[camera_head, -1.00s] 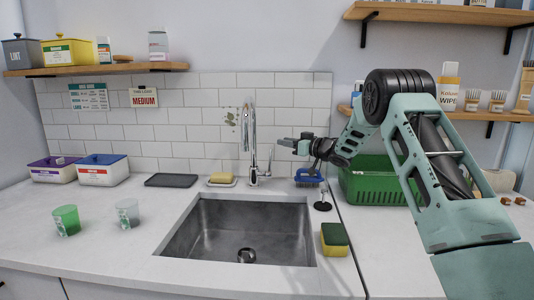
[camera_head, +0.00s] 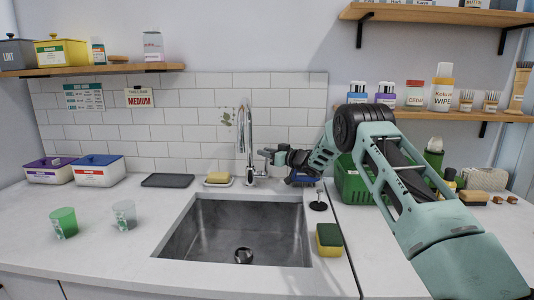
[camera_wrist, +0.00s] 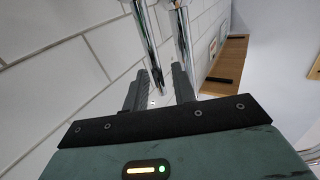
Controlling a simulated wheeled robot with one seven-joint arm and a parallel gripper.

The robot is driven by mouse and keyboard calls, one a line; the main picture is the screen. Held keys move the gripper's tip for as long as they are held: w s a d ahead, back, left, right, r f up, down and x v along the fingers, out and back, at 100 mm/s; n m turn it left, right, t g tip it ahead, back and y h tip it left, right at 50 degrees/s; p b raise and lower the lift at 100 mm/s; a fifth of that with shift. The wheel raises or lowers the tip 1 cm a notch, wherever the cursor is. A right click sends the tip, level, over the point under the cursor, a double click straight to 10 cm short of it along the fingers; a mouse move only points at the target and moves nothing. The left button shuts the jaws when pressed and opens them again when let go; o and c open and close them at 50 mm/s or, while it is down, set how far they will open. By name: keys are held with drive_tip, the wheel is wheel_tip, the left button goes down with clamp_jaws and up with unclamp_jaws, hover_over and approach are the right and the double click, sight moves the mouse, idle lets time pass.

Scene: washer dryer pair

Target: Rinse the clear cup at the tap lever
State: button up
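The clear cup (camera_head: 123,214) stands on the counter left of the sink, next to a green cup (camera_head: 63,222). The chrome tap (camera_head: 249,150) rises behind the sink (camera_head: 185,240), with its base and lever partly hard to make out beside my gripper. My gripper (camera_head: 268,155) is just right of the tap, pointing left, and holds no cup. In the wrist view my gripper (camera_wrist: 160,85) has its two fingers apart, with the chrome tap pipes (camera_wrist: 147,40) beyond the tips. I cannot tell whether a finger touches the tap.
A yellow-green sponge (camera_head: 328,239) lies right of the sink. A soap bar on a dish (camera_head: 218,180) and a dark tray (camera_head: 167,181) are along the back. A green basket (camera_head: 352,183) stands behind my arm. The counter front left is clear.

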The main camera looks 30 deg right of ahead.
drive_tip(key=shift+c, duration=0.4)
clamp_jaws()
drive_tip(key=shift+s+a+f+b, duration=0.15)
drive_tip(key=shift+f+b, duration=0.1)
drive_tip(key=shift+b, duration=0.65)
drive_tip(key=shift+s+a+n+t+b, duration=0.15)
drive_tip(key=shift+s+n+t+b, duration=0.15)
drive_tip(key=shift+n+b, duration=0.35)
drive_tip(key=shift+r+y, duration=0.2)
drive_tip(key=shift+y, duration=0.1)
drive_tip(key=shift+o, duration=0.4)
unclamp_jaws()
